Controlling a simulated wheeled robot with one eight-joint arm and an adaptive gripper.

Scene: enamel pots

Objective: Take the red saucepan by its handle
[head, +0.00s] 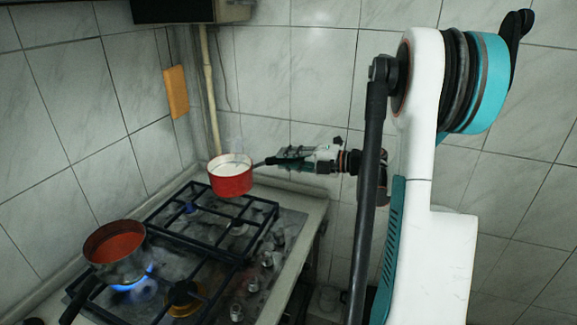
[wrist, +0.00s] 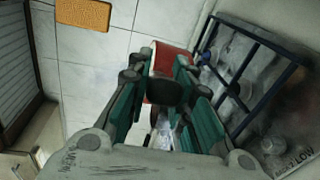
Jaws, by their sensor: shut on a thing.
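The red saucepan (head: 231,182) has a white interior and hangs over the far right part of the stove, seemingly a little above the grate. Faint steam rises from it. My gripper (head: 275,160) is to its right and is shut on its dark handle. In the wrist view, the red side of the saucepan (wrist: 173,59) shows beyond the teal fingers of my gripper (wrist: 166,90), with the dark handle between them. The fingers hide part of the handle.
The stove (head: 272,217) has black grates and knobs along its right edge. A dark pot (head: 117,266) with orange-red contents stands over a blue flame at front left, its handle pointing toward the lower left. Tiled walls and a pipe (head: 209,90) close off the back.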

